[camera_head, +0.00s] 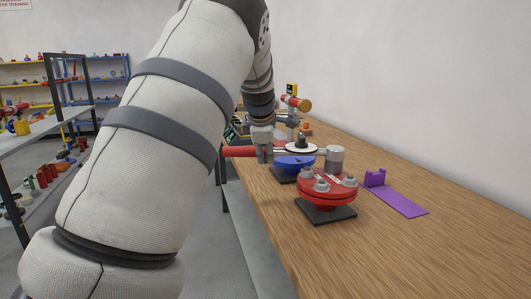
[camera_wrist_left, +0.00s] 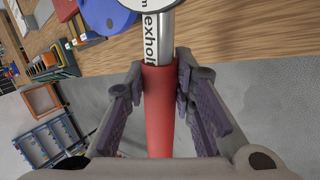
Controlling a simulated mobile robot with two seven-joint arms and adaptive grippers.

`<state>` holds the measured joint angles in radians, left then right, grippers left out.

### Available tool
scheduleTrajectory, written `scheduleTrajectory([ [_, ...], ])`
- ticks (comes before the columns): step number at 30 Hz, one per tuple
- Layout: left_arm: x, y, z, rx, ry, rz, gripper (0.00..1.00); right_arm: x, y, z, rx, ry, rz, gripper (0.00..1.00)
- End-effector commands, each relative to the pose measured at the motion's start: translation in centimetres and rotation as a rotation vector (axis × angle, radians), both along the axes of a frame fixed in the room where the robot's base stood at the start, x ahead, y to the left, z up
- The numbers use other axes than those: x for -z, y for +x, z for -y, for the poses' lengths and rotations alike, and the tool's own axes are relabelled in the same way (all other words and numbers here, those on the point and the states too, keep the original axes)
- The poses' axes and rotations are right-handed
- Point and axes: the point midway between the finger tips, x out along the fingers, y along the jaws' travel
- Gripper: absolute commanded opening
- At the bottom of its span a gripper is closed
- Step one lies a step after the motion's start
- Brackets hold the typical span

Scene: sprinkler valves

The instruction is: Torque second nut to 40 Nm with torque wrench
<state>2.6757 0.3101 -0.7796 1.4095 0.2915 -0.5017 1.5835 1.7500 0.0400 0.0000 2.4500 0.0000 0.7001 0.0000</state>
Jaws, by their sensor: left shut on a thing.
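My left gripper (camera_head: 264,150) is shut on the red handle (camera_wrist_left: 160,115) of the torque wrench. The wrench lies level, with its handle (camera_head: 238,151) to the left, a round white dial (camera_head: 301,148) mid-shaft and a grey cylindrical socket end (camera_head: 335,158) at the right. The socket end is at the far side of a red flange (camera_head: 327,192). Nuts show on the flange's near and left sides, including one nut (camera_head: 322,185). I cannot tell whether the socket is seated on a nut; it hides what lies under it. My right gripper is not in view.
A blue flange (camera_head: 292,163) stands behind, under the wrench. A purple holder (camera_head: 376,178) lies right of the red flange. Other parts (camera_head: 297,102) stand farther back on the wooden bench (camera_head: 395,240). The bench is clear at front right. Shelves (camera_head: 98,80) stand at left.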

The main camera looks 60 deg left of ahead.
Motion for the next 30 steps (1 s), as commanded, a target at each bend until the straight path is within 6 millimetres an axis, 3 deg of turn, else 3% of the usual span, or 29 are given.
scheduleTrajectory([
  [18, -0.3, 0.9, -1.3, 0.081, 0.004, 0.008, 0.00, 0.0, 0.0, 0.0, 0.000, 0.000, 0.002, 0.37],
  [30, -0.3, 0.7, -0.9, 0.062, 0.005, 0.006, 0.00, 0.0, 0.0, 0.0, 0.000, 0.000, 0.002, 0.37],
])
